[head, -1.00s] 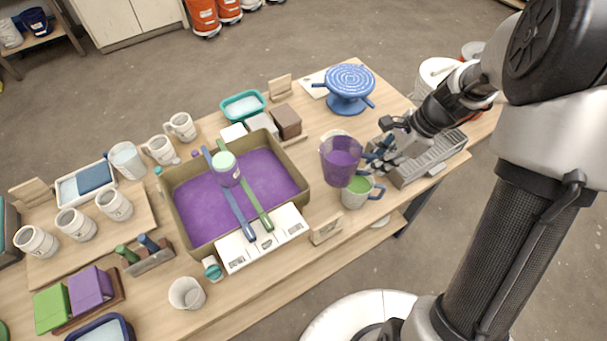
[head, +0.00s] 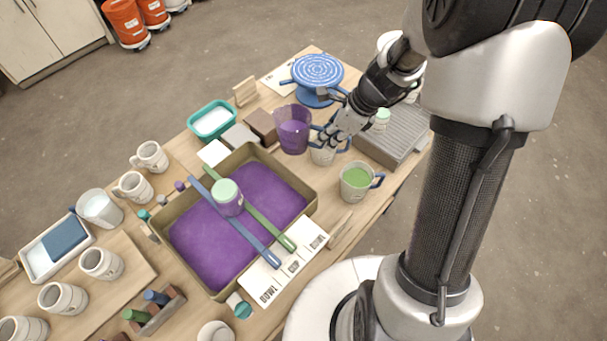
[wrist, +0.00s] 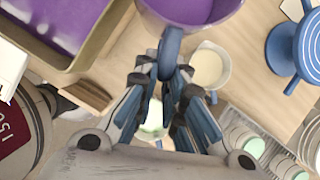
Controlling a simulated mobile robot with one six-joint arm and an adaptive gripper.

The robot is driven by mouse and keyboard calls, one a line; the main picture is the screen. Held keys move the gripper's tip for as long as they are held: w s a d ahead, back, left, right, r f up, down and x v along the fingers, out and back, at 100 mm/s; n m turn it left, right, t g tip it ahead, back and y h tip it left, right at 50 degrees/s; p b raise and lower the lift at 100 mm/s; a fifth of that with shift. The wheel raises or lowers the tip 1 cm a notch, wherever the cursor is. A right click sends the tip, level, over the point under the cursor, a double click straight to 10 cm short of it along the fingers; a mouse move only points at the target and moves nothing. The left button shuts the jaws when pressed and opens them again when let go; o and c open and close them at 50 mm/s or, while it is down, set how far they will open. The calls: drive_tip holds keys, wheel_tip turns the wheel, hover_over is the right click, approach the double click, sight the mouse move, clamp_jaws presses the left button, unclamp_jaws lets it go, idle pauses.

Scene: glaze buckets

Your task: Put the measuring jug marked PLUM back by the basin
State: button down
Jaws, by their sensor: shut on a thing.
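A see-through jug with purple glaze (head: 293,132) is by its handle in my gripper (head: 326,138); the handle (wrist: 171,50) shows between the fingers in the wrist view. The jug looks upright, past the far right corner of the basin (head: 310,205), which holds purple glaze. I cannot tell its exact height above the table. No PLUM mark is readable on it. A jug of cream glaze (wrist: 208,66) stands close beside my fingers. A jug of green glaze (head: 357,182) with a blue handle stands nearer the front edge.
A blue turntable (head: 318,72) stands behind the held jug, and a grey slatted rack (head: 393,143) is at the right. Blocks (head: 262,124) and a teal tray (head: 212,120) line the basin's far side.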

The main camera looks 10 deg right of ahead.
wheel_tip(320, 180, down, 18)
drive_tip(key=b, duration=0.8)
drive_tip(key=shift+s+d+f, duration=0.1)
drive_tip(key=shift+d, duration=0.05)
drive_tip(key=shift+f, duration=0.15)
drive_tip(key=c, duration=1.7)
unclamp_jaws()
